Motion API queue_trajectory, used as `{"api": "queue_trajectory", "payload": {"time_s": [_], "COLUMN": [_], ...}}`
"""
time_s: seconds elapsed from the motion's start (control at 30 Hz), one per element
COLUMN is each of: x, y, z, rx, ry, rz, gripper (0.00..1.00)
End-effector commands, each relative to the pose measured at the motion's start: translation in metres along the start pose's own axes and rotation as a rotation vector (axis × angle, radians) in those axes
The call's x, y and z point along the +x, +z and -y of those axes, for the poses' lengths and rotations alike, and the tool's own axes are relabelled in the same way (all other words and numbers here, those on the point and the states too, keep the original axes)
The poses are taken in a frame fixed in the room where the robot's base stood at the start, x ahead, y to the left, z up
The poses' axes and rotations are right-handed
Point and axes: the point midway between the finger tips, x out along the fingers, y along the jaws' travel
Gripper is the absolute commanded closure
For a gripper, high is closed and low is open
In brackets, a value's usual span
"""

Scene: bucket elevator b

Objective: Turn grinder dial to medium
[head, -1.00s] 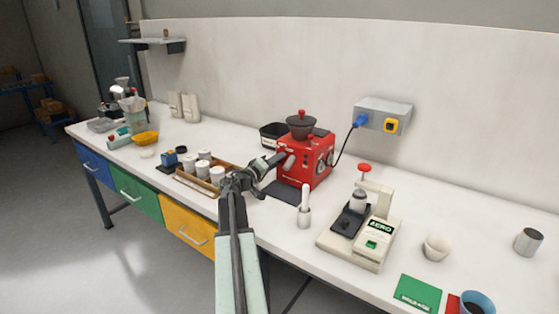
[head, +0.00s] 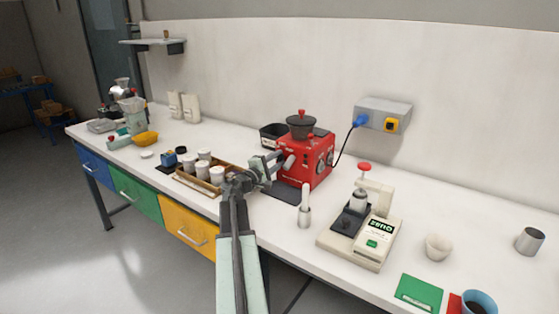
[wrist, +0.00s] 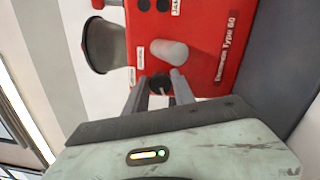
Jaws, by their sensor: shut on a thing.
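The red grinder (head: 317,168) stands on the bench with a dark hopper on top. It fills much of the wrist view (wrist: 215,55), turned on its side. My gripper (head: 281,158) reaches the grinder's left-facing front. In the wrist view my gripper (wrist: 161,83) has its two fingers on either side of a small round black dial (wrist: 159,84) and is shut on it. The fingers hide part of the dial, and its setting cannot be read. A pale cylindrical spout (wrist: 170,52) sticks out beside the dial.
A wooden tray (head: 182,180) with white cups lies left of my arm. A white brush-like tool (head: 305,212) stands near the grinder, and a scale (head: 340,254) is to its right. A cord runs from the grinder to a wall socket box (head: 378,117).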

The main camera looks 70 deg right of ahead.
Motion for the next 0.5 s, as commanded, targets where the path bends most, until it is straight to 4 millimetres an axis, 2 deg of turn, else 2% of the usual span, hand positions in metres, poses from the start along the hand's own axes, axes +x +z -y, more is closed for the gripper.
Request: {"api": "queue_trajectory", "payload": {"time_s": [0.5], "x": [-0.0010], "y": [0.0002], "z": [0.0027], "rx": [-0.093], "ry": [-0.001], "rz": [-0.005], "gripper": [1.00]}}
